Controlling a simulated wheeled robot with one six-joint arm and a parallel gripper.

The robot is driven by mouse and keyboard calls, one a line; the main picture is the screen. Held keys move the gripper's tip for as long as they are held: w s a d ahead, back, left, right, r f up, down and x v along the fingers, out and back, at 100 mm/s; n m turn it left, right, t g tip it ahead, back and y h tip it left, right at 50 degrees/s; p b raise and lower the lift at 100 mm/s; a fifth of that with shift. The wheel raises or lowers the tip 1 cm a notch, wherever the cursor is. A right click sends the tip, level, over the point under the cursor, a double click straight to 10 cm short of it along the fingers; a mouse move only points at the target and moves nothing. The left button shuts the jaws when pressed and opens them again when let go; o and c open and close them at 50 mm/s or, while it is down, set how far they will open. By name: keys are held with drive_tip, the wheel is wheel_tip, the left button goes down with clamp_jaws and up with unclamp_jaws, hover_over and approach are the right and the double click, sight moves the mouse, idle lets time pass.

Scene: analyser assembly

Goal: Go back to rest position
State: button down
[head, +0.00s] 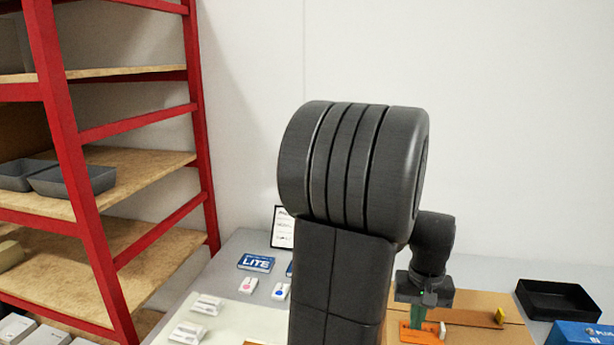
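My arm rises dark and large in the middle of the head view and hides part of the table. My gripper (424,312) points down at the right, low over a brown board (475,309). A green part shows at its fingers, just above an orange piece (422,334) on the board. I cannot tell whether the fingers are open or shut, or whether they touch the green part.
A red-framed shelf (205,135) with grey bins (75,180) stands at the left. Small white devices (208,305) and a blue LITE box (256,263) lie on the grey table. A black tray (557,301) and a blue box (580,333) are at the right.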

drive_tip(key=shift+f+b, duration=0.35)
drive_tip(key=shift+f, duration=0.35)
drive_tip(key=shift+r, duration=0.15)
drive_tip(key=shift+r, duration=0.1)
